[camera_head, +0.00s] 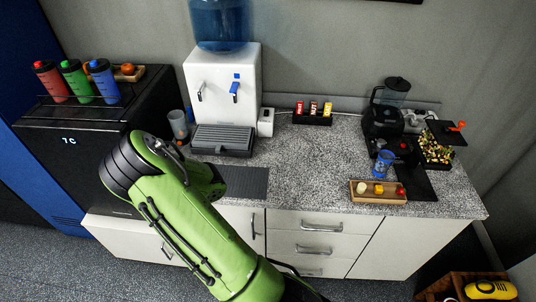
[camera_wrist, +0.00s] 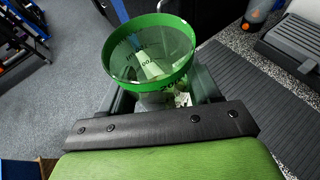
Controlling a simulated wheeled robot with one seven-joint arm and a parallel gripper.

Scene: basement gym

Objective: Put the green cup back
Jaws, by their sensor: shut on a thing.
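The green cup (camera_wrist: 148,58) is a clear measuring-style cup with a bright green rim and printed dark marks. In the wrist view it sits between the fingers of my gripper (camera_wrist: 165,97), which is shut on it. I look down into its open top, and it seems empty of anything but see-through reflections. Grey floor shows to its left and the ribbed dark mat (camera_wrist: 268,98) to its right. In the head view my green arm hides the cup and the gripper fingers.
A blue cup (camera_head: 383,163), food tray (camera_head: 378,196) and blender (camera_head: 384,120) are right. Bottles (camera_head: 77,81) stand on the black fridge (camera_head: 75,150). The mid-counter is clear.

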